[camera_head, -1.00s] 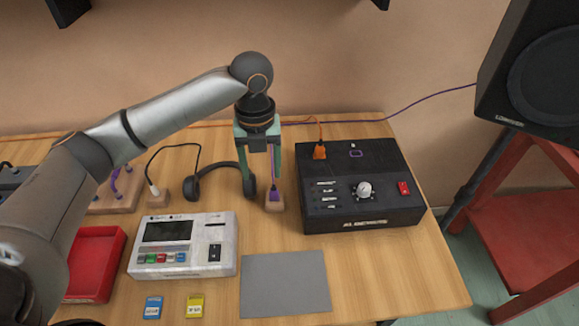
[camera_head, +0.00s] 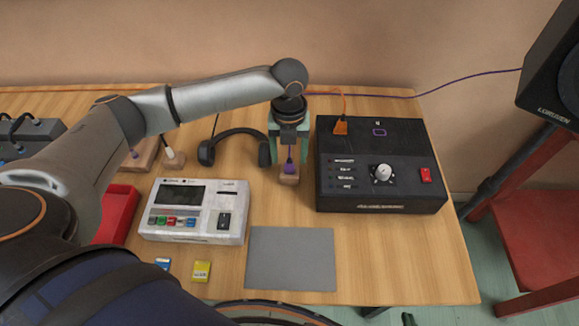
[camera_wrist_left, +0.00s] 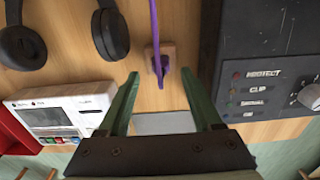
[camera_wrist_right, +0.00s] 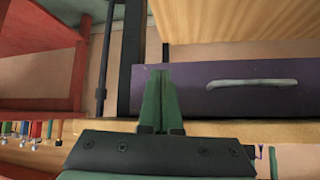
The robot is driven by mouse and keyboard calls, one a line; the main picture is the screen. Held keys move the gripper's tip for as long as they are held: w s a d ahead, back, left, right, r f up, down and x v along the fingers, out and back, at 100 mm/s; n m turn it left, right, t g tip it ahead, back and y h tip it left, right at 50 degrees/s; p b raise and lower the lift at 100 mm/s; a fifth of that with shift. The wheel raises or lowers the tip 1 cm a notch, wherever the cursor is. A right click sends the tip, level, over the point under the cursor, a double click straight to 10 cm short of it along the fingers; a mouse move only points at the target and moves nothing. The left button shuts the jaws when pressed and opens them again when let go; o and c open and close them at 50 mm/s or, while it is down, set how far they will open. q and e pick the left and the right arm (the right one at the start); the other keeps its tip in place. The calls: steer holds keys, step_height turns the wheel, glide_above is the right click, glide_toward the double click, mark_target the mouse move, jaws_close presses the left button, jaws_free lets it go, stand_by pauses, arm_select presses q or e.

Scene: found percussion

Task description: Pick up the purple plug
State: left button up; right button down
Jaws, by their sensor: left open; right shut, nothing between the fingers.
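The purple plug (camera_head: 289,166) stands in a small wooden block (camera_head: 288,179), between the headphones and the black box. In the left wrist view the plug (camera_wrist_left: 158,70) shows on its block with a purple cable rising from it. My left gripper (camera_head: 290,165) points down over it. Its green fingers are open, and in the left wrist view the plug lies a little beyond the gap between the fingertips (camera_wrist_left: 160,82). The fingers do not touch it there. My right gripper (camera_wrist_right: 160,75) is shut and empty, facing a dark drawer front below the table edge.
The black box (camera_head: 378,195) with an orange plug (camera_head: 341,126) stands close on the right. Black headphones (camera_head: 238,134) lie close on the left. A white device (camera_head: 194,228) and a grey mat (camera_head: 291,258) lie in front. A speaker (camera_head: 553,85) stands far right.

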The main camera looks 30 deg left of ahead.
mark_target(289, 163)
arm_select(q)
steer(key=shift+f, duration=1.6)
steer(key=shift+c, duration=0.2)
jaws_close()
